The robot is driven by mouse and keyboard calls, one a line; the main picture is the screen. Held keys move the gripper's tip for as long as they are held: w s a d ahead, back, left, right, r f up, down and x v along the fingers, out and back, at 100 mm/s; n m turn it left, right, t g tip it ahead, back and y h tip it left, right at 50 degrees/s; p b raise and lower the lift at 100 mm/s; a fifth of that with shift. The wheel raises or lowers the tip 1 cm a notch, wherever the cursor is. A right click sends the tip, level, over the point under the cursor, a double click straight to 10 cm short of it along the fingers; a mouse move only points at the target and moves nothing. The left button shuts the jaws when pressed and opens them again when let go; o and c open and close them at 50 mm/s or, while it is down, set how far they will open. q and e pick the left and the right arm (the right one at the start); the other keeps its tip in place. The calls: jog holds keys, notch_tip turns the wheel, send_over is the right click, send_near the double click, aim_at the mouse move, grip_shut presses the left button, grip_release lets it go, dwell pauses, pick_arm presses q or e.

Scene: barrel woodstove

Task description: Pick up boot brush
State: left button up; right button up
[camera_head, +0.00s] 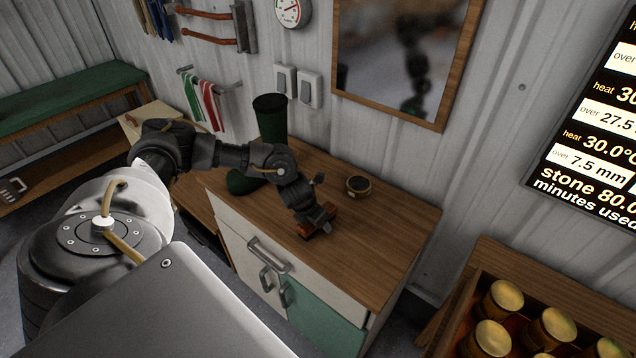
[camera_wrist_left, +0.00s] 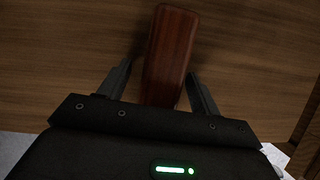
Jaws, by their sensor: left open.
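The boot brush (camera_head: 312,228) lies on the wooden cabinet top near its front edge. In the left wrist view its reddish-brown wooden back (camera_wrist_left: 172,52) lies lengthwise between the fingers. My left gripper (camera_head: 316,218) is over the brush, and its open fingers (camera_wrist_left: 159,88) stand on either side of it. A gap shows at the left finger; the right finger is close to the wood. The gripper hides part of the brush in the head view. The brush's underside is hidden. My right gripper is not in view.
A green boot (camera_head: 271,118) stands on the cabinet top (camera_head: 385,225) behind my left arm. A small round tin (camera_head: 358,185) sits right of the gripper. A framed mirror (camera_head: 400,60) hangs behind. A wooden crate (camera_head: 470,300) with several yellow-lidded jars stands at lower right.

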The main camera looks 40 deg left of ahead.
pick_arm(q)
jog(key=c, duration=1.1)
jog(key=shift+r, duration=0.1)
jog(key=shift+r+b, duration=0.35)
jog(key=shift+r, duration=0.1)
jog(key=v, duration=0.2)
jog(key=a+b+v, duration=0.1)
jog(key=v, duration=0.2)
jog(key=b+v, duration=0.1)
jog(key=v, duration=0.1)
jog(key=shift+s+a+r, duration=0.2)
jog(key=shift+s+a, duration=0.2)
jog(key=shift+s, duration=0.05)
jog(key=s+a+r+b, duration=0.1)
jog(key=s, duration=0.2)
jog(key=s+a+r+b, duration=0.1)
jog(key=s+a+r, duration=0.1)
jog(key=s, duration=0.1)
jog(key=s+a+r, duration=0.1)
jog(key=s+r, duration=0.1)
jog(key=shift+s+a+b, duration=0.35)
jog(key=shift+s+b, duration=0.05)
